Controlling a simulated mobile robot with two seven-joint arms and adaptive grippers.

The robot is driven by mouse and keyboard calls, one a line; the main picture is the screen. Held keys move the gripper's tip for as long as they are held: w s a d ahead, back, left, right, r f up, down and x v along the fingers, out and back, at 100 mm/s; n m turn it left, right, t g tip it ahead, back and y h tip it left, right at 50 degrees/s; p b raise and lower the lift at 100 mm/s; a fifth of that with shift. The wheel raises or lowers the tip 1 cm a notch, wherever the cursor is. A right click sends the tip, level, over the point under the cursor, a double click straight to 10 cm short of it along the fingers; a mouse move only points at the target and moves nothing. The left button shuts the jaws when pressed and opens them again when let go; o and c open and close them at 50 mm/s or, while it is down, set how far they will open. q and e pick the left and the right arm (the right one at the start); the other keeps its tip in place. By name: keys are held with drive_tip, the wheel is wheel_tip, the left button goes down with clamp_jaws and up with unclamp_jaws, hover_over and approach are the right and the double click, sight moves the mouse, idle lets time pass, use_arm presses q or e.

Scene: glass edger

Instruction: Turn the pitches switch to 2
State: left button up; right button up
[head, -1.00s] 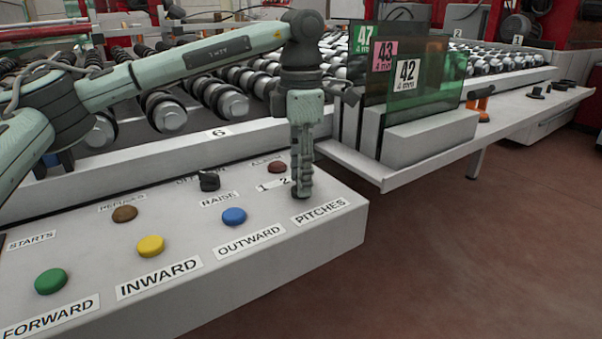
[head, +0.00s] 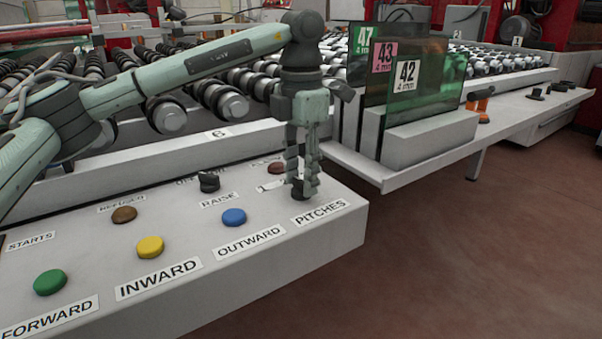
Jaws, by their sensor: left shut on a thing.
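My left gripper (head: 303,190) points straight down at the right end of the white control panel (head: 335,242), just behind the PITCHES label (head: 319,212). It is shut on the pitches switch (head: 300,196), a dark knob that its fingers almost fully hide. The way the knob points cannot be told. The small number label (head: 265,188) beside the switch is partly covered by the fingers, so its 2 does not show clearly. My right gripper is not in view.
The panel also carries a black switch (head: 209,182), a blue button (head: 234,217), a yellow button (head: 150,247), a green button (head: 50,282), a brown button (head: 124,215) and a dark red button (head: 277,167). Glass sheets (head: 420,75) stand at the right behind the panel.

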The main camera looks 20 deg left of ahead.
sight(301, 181)
use_arm(q)
drive_tip(key=o, duration=1.2)
drive_tip(key=shift+c, duration=0.2)
wheel_tip(301, 181, up, 12)
